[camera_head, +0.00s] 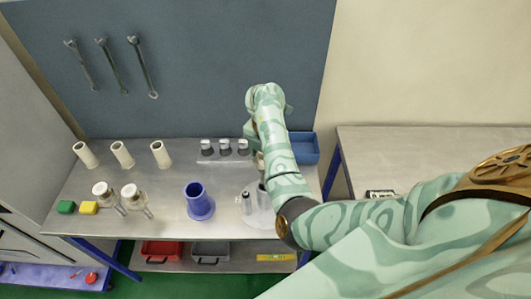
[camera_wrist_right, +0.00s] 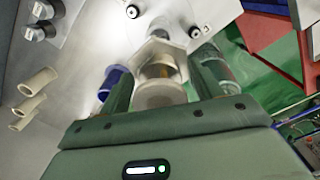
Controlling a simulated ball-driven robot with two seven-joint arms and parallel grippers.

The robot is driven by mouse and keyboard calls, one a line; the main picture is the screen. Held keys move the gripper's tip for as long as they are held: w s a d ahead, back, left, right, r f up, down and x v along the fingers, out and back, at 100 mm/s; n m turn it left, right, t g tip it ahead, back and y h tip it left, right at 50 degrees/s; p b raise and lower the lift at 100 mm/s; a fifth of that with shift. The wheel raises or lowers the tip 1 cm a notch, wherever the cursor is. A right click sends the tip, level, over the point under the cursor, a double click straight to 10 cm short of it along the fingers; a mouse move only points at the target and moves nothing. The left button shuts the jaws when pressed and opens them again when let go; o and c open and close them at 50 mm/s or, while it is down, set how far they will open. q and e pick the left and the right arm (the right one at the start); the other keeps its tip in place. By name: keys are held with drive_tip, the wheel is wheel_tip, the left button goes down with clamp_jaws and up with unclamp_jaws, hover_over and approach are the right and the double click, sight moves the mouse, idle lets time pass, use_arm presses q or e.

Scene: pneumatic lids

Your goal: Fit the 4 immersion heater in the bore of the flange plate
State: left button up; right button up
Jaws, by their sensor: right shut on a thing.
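My right gripper (camera_wrist_right: 160,85) is shut on an immersion heater (camera_wrist_right: 158,70) with a pale cap and a hexagonal collar. Its grey far end points toward the pale plate. In the head view my right arm mostly hides the gripper and the held heater. The flange plate (camera_head: 262,220) is a light round plate on the bench under the arm; whether the heater is in its bore is hidden. Two more heaters (camera_head: 104,190) (camera_head: 133,197) with round pale caps rest tilted on the bench at left. My left gripper is not in view.
A blue cylinder (camera_head: 199,204) stands left of the plate. A small dark-topped post (camera_head: 247,202) stands at the plate.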

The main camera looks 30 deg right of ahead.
drive_tip(key=shift+f+b, duration=5.75)
drive_tip(key=shift+f, duration=0.45)
drive_tip(key=o, duration=1.1)
wheel_tip(320, 180, up, 7)
drive_tip(key=p, duration=0.6)
